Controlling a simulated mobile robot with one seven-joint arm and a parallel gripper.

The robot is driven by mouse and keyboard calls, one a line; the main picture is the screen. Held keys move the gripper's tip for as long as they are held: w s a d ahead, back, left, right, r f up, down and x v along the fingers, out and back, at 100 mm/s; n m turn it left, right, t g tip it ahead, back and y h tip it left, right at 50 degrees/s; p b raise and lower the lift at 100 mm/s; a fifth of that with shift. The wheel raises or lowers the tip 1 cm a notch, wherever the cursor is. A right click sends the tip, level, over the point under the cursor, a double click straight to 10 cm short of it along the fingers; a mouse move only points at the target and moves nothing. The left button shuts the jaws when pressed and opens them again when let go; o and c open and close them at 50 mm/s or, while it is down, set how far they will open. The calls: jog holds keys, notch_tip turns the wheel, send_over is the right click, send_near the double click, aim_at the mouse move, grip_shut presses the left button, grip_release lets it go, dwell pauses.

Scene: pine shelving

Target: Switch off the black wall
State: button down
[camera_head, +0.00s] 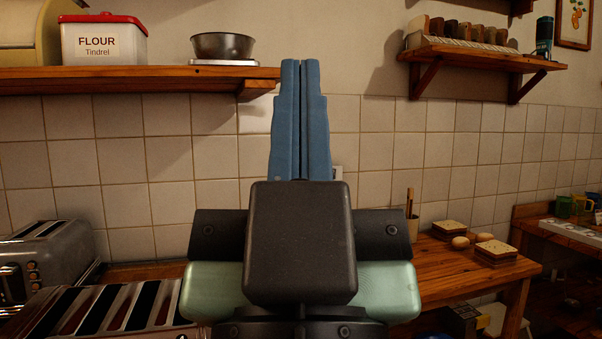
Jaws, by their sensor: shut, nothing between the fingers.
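My gripper (303,62) is in the middle of the view, with its two blue fingers shut together and nothing between them. The fingers point away from me toward the tiled wall (390,140). Just right of the fingers' base, the edge of a small pale plate (337,173) shows on the tiles. Most of it is hidden behind my gripper, so I cannot tell whether it is a switch. No black wall or black switch can be made out. I cannot tell whether the fingertips touch the wall.
A wooden shelf (200,80) at the upper left holds a flour tin (103,42) and a metal bowl (223,46). A smaller shelf (480,57) is at the upper right. A toaster (45,262) stands at the lower left. Sandwiches (497,252) lie on the wooden counter (440,262).

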notch_tip(320, 180, up, 14)
jog(key=p, duration=1.2)
